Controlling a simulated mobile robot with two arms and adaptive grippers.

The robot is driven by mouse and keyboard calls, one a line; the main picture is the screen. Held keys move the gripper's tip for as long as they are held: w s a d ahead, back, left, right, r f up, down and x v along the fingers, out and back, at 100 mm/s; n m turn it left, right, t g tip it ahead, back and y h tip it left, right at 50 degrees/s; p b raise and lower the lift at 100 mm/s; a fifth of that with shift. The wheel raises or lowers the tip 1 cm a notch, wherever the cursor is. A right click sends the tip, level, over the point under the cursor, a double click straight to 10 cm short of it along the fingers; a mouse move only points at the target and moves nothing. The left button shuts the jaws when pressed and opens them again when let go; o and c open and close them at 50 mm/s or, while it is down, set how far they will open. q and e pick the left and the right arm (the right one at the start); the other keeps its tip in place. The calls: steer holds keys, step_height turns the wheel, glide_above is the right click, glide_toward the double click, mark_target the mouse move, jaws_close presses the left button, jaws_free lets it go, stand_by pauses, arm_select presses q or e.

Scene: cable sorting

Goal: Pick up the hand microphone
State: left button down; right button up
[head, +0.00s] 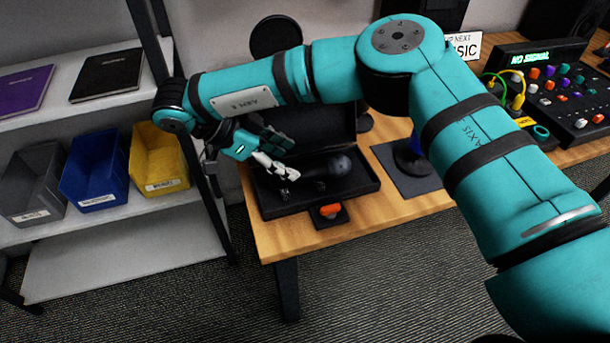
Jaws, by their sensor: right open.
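The hand microphone (339,165) is dark with a round head and lies in an open black case (357,188) on the wooden table. Its handle runs left from the head and is hard to make out against the dark case. My right gripper (281,157) is open and empty, above the left part of the case and left of the microphone head. I cannot tell how high it is over the handle. My left gripper is out of view.
An orange object (329,210) sits on a small dark pad before the case. A blue stand (408,158) is on a mat to the right. A mixer (560,95) with cables is farther right. Shelves with grey, blue (95,178) and yellow (158,160) bins stand left.

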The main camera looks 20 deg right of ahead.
mark_target(301, 170)
steer(key=shift+x, duration=2.95)
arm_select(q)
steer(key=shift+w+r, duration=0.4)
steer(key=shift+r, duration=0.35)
arm_select(e)
steer(key=shift+s+a+f, duration=0.1)
steer(key=shift+s+a, duration=0.05)
steer(key=shift+a, duration=0.1)
jaws_close()
